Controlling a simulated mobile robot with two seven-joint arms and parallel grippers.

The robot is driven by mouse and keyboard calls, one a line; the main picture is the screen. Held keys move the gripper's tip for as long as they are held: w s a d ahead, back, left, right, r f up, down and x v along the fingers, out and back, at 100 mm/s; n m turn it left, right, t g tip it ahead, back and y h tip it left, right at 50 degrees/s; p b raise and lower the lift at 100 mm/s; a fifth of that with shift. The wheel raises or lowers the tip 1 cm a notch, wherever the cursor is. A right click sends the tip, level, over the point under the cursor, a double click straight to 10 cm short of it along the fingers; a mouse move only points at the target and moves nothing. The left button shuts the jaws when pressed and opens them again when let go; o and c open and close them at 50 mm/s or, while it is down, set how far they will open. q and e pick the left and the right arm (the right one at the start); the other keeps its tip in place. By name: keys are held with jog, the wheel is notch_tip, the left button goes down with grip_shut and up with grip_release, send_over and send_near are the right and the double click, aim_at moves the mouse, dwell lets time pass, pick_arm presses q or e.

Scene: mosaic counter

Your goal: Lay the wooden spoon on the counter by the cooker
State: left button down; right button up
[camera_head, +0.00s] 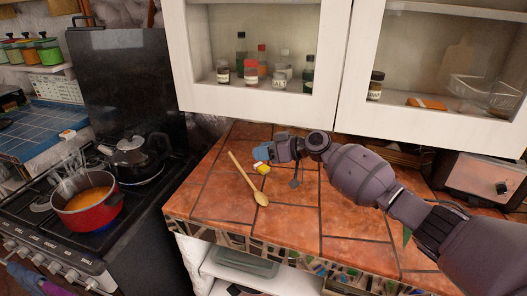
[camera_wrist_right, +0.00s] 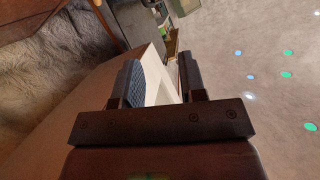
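The wooden spoon (camera_head: 248,182) lies on the tiled counter (camera_head: 290,218), near the counter's left side, which faces the cooker (camera_head: 90,200). Its bowl points toward the front edge and its handle toward the back left. My right gripper (camera_head: 262,154) is just right of the handle, apart from it in the picture. In the right wrist view my right gripper (camera_wrist_right: 160,82) has its fingers spread, with nothing held between them. The spoon does not show there. My left gripper is not in view.
A red pot (camera_head: 87,203) of orange food steams on the cooker, with a black kettle (camera_head: 137,155) behind it. A small yellow and white item (camera_head: 262,168) is by the right gripper. White wall cabinets (camera_head: 260,98) overhang the counter's back. The counter's front middle is clear.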

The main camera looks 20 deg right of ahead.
jog(key=b+v, duration=0.2)
jog(key=v, duration=1)
jog(key=shift+s, duration=0.1)
dwell(0.4)
